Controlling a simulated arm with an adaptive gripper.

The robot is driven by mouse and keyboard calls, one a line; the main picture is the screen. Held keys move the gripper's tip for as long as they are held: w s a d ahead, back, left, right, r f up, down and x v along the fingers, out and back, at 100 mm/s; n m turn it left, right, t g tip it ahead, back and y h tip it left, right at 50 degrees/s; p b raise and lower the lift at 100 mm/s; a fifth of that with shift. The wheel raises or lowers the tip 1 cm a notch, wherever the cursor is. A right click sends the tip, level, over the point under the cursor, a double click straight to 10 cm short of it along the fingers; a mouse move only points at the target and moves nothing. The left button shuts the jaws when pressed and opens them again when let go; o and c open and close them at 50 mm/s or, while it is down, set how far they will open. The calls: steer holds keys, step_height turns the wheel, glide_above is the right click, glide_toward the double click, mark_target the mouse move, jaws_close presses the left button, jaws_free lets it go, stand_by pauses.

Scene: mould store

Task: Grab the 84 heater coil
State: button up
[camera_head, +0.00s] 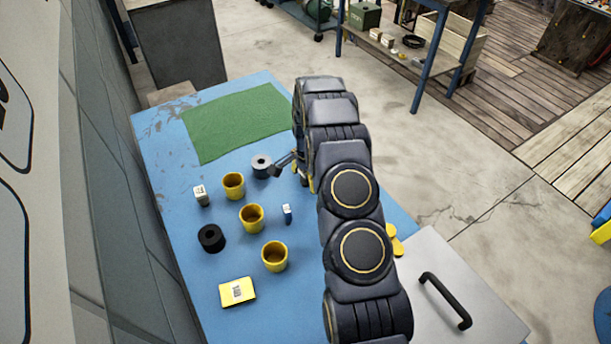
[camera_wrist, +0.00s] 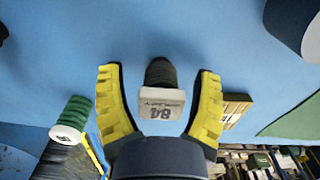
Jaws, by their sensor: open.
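The 84 heater coil (camera_wrist: 161,98) shows in the wrist view as a dark ribbed body with a pale end face marked 84. It is between the two yellow fingers of my gripper (camera_wrist: 158,74), with blue gaps on both sides, so neither finger touches it. My gripper is open. In the head view my arm covers most of my gripper (camera_head: 308,182), and only a bit of yellow finger shows. I cannot make out the 84 coil there.
A green-ribbed coil (camera_wrist: 70,118) lies left of my fingers; a brownish block (camera_wrist: 235,109) is close on the right. On the blue table (camera_head: 180,270) are several yellow cups (camera_head: 251,217), a black ring (camera_head: 211,238), a grey cylinder (camera_head: 261,165), a yellow box (camera_head: 237,292) and a green mat (camera_head: 235,120).

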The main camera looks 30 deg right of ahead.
jaws_close()
steer(key=shift+r, duration=0.1)
